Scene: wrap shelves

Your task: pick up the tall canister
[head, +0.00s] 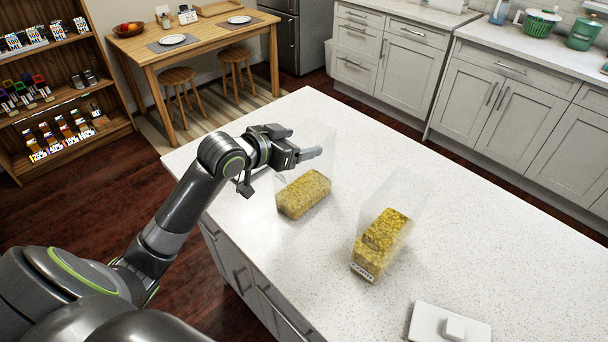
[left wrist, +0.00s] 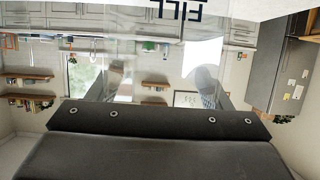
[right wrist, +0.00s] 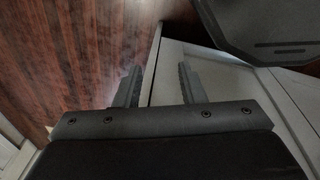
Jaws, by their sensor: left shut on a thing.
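Two clear canisters, each partly filled with yellow contents, stand on the white speckled counter (head: 450,230). The left canister (head: 303,195) is at the end of my left arm. My left gripper (head: 312,154) is shut on its clear upper part. In the left wrist view my fingers (left wrist: 163,88) stand apart, with clear walls between them and dark lettering at the top edge. The right canister (head: 382,240), with a label low on its front, stands apart from the gripper. My right gripper (right wrist: 158,88) is open and empty in the right wrist view, over the dark floor and a cabinet.
A white box-like item (head: 449,324) lies at the counter's near edge. The counter is bare to the right of the canisters. A wooden table (head: 200,38) with plates and stools stands behind, a stocked shelf (head: 55,75) at the left, and grey cabinets (head: 515,110) at the back right.

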